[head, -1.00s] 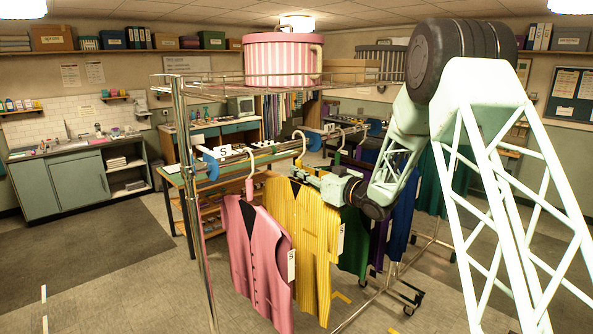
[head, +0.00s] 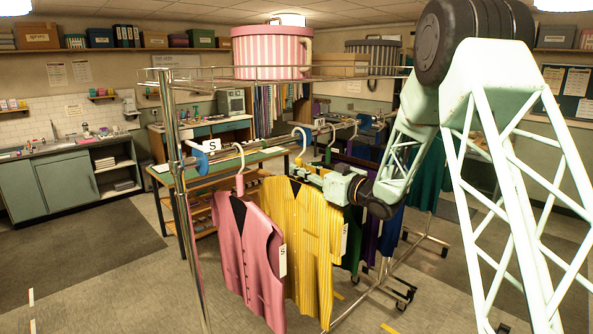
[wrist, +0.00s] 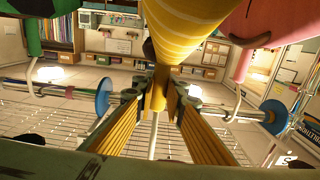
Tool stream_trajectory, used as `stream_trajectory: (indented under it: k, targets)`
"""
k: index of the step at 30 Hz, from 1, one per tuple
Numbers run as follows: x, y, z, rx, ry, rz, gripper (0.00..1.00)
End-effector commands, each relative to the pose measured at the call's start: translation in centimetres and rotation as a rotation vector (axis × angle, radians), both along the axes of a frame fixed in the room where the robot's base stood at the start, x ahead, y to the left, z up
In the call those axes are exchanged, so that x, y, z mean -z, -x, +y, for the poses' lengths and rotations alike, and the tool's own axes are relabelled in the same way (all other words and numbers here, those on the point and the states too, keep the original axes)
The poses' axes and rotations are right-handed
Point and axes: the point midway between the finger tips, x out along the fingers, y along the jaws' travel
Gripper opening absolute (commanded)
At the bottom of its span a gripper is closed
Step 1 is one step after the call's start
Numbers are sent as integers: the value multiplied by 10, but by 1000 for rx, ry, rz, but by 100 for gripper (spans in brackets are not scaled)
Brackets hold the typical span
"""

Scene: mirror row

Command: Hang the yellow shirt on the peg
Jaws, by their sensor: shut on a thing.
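The yellow striped shirt (head: 305,240) hangs upright in the head view, just right of the pink vest (head: 248,260). My gripper (head: 306,176) is at its collar, below the hanger hook. In the wrist view my gripper (wrist: 158,100) is shut around the neck of the shirt's hanger, with the yellow cloth (wrist: 180,35) beyond the fingers. The hook's stem shows between the fingers; its tip is not clear. Blue discs (wrist: 103,97) (wrist: 274,117) end the rods on both sides. I cannot tell whether the hook touches a rod.
The pink vest hangs close beside the shirt. Dark green, purple and blue garments (head: 375,235) hang behind my gripper. A wire shelf with a pink striped box (head: 271,52) is above. A chrome post (head: 186,220) stands at the left. Open floor lies at the lower left.

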Motion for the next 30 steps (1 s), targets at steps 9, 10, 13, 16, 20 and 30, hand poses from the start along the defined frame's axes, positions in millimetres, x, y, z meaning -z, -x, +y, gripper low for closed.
stream_trajectory:
  k: [9, 10, 13, 16, 20, 30]
  targets:
    - [0, 10, -12, 0, 1, -1, 0]
    - [0, 11, -13, 1, 1, -1, 0]
    - [0, 15, -17, 1, 1, -1, 0]
    - [0, 18, -20, 1, 0, 0, 0]
    - [0, 22, -24, 0, -1, -1, 0]
    - [0, 33, -37, 0, 1, -1, 0]
